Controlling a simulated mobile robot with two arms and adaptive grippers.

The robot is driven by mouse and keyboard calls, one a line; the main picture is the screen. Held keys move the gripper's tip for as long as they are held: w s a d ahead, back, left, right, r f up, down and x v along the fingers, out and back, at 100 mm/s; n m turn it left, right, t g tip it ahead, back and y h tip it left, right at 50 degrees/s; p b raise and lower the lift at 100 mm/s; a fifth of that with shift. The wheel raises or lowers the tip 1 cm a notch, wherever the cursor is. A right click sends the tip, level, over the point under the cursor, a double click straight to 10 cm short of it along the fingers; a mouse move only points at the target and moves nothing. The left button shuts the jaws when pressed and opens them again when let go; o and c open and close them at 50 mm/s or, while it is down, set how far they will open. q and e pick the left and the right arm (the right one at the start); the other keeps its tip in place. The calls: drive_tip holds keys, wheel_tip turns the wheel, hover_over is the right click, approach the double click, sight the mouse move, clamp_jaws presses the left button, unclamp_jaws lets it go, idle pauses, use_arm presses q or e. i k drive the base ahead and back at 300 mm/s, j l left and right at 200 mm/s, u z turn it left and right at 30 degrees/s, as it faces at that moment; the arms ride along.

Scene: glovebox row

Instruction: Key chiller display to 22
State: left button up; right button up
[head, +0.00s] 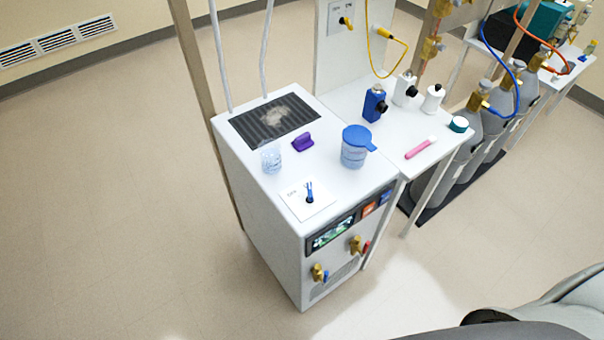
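The chiller (262,215) is a white upright cabinet in the middle of the head view. Its dark display (333,234) is on the upper front panel and shows a greenish glow, but its digits are too small to read. Right of the display are an orange key (369,208) and a blue key (385,196). Neither of my grippers is in view.
On the chiller top stand a clear beaker (271,159), a purple object (303,142), a blue-lidded jug (355,147) and a small switch plate (308,199). A white bench (440,159) with bottles adjoins at right, with gas cylinders (468,136) beyond. Floor in front is clear.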

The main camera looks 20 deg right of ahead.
sight(367, 210)
drive_tip(key=z, duration=0.95)
